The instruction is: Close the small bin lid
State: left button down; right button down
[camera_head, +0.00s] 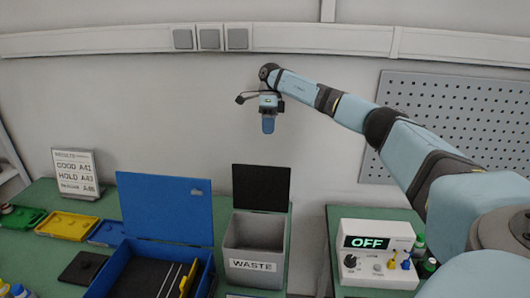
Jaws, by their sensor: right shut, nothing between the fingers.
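The small bin is a grey box (254,271) marked WASTE, standing on the green table. Its black lid (261,188) stands upright at the back edge, so the bin is open. My right gripper (268,124) hangs above the lid, pointing down, with its fingers shut and empty. It appears apart from the lid, with wall visible between them. My left gripper is not in view.
A blue case (167,207) with its lid raised stands just left of the bin. A white test box (376,281) reading OFF stands to the right, past a gap between tables. A results sign (75,174) and coloured trays (67,225) are at the left.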

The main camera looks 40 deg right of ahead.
jog(key=p, duration=0.4)
send_over(262, 186)
jog(key=w+d, duration=0.2)
jog(key=d, duration=0.1)
notch_tip(262, 186, down, 8)
jog(key=shift+d+r, duration=0.1)
jog(key=shift+d, duration=0.05)
